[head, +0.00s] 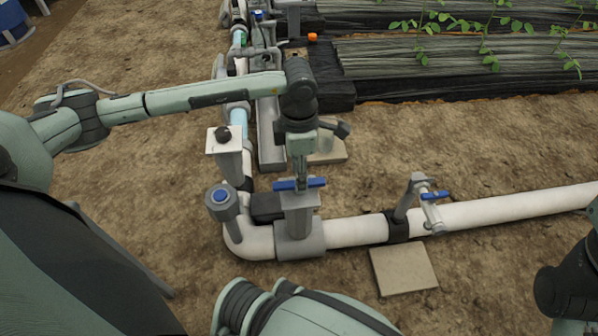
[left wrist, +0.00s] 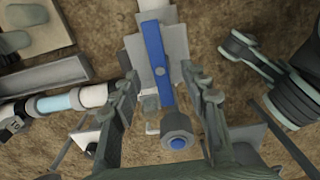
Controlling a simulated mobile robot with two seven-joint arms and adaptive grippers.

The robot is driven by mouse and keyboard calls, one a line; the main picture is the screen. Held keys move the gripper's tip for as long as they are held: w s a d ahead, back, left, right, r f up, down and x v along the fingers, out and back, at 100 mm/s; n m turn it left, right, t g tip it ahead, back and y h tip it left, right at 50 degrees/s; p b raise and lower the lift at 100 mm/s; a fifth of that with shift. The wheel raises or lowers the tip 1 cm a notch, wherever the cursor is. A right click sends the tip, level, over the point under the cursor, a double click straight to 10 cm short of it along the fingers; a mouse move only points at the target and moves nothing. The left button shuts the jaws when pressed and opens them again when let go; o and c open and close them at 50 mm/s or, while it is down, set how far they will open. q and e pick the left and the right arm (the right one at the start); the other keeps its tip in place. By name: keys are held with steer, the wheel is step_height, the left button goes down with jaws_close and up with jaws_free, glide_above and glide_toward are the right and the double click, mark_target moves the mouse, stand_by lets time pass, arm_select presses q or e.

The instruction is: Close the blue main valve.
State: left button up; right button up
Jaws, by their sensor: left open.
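The main valve's blue lever handle (head: 315,183) sits on top of a grey valve body (head: 299,222) on the white pipe. The handle runs roughly in line with the pipe section to its right. My left gripper (head: 300,174) points down over the handle's middle. In the left wrist view, the open left fingers (left wrist: 160,82) stand on either side of the blue handle (left wrist: 154,50), with gaps visible on both sides. I cannot tell how far down the fingers reach. Parts of my right arm show, but its gripper does not.
A grey post with a blue cap (head: 221,197) and a white box with a black knob (head: 223,142) stand left of the valve. A smaller tap with a blue handle (head: 435,195) is on the pipe to the right. A paving slab (head: 403,269) lies in front.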

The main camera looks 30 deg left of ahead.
arm_select(q)
steer(key=shift+f, duration=0.1)
step_height(320, 180, down, 2)
steer(key=shift+f+b, duration=0.25)
steer(key=shift+b, duration=0.8)
steer(key=shift+f, duration=1)
jaws_close()
steer(key=m, duration=0.4)
steer(key=shift+a, duration=0.1)
steer(key=m, duration=0.5)
steer(key=shift+m, duration=0.3)
steer(key=m, duration=0.5)
steer(key=shift+f, duration=0.1)
steer(key=m, duration=0.4)
steer(key=shift+m, duration=0.4)
